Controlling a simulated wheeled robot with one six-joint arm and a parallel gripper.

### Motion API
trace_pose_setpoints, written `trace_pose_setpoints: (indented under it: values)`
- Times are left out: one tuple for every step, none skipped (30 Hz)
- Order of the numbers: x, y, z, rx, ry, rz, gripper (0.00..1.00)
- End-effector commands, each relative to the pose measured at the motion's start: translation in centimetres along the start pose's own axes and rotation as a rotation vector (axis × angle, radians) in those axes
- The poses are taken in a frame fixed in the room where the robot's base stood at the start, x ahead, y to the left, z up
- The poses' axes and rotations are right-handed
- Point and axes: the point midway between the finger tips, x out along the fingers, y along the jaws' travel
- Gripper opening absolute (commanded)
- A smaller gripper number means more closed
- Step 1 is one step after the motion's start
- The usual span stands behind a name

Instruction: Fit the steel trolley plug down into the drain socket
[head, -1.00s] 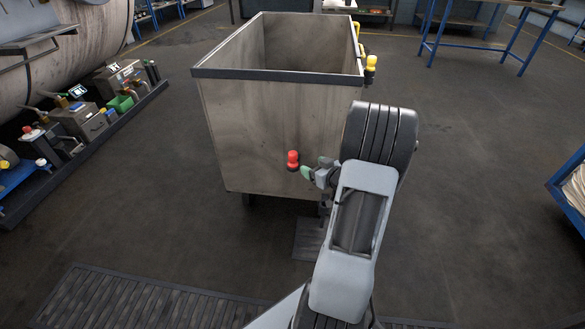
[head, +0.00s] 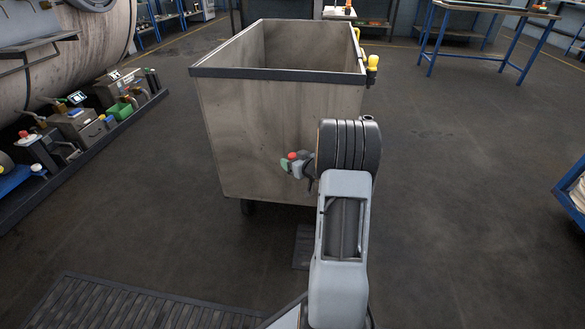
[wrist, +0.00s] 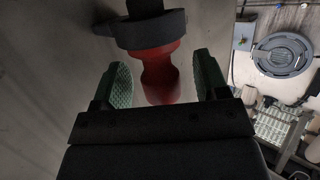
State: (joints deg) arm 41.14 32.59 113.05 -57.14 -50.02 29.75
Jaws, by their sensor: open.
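The trolley plug is a red knob with a dark collar. It shows in the head view (head: 292,156) at the front face of the steel trolley (head: 245,140), low down. In the wrist view the red body (wrist: 162,75) lies between my two green-padded fingers, with the dark collar above it. My gripper (wrist: 163,68) is open, with a finger on each side of the red body and visible gaps. In the head view my gripper (head: 290,166) is at the plug, partly covering it. I cannot pick out the drain socket in either view.
A yellow-topped fitting (head: 372,63) is on the trolley's right rim. A machine with boxes and valves (head: 80,120) stands at the left. A floor grate (head: 130,305) lies in front. A blue table (head: 490,12) is at the back right.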

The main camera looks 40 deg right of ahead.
Motion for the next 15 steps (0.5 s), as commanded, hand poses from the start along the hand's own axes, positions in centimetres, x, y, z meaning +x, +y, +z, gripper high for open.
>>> trace_pose_setpoints:
  values:
    - [0.32,-0.04,0.08,0.000,0.000,-0.001,0.67]
    - [0.40,-0.04,0.04,0.000,0.000,0.000,0.67]
    - [0.46,-0.03,-0.01,0.000,0.000,0.000,0.67]
    - [0.48,-0.02,-0.04,0.000,0.000,0.000,0.67]
    - [0.48,-0.02,-0.07,0.000,0.000,0.000,0.67]
    - [0.46,-0.01,-0.08,0.000,0.000,0.000,0.67]
    - [0.45,-0.01,-0.08,0.000,0.000,0.000,0.67]
    - [0.45,-0.01,-0.08,0.000,0.000,0.000,0.67]
    - [0.44,-0.01,-0.08,0.000,0.000,0.000,0.67]
    - [0.44,-0.01,-0.08,0.000,0.000,0.000,0.65]
    - [0.44,-0.01,-0.07,0.000,0.000,0.000,0.62]
    - [0.43,-0.01,-0.07,0.000,0.000,0.000,0.59]
    - [0.43,-0.01,-0.07,0.000,0.000,0.000,0.56]
    - [0.43,-0.01,-0.07,0.000,0.000,0.000,0.53]
    - [0.42,-0.01,-0.07,0.000,0.000,0.000,0.49]
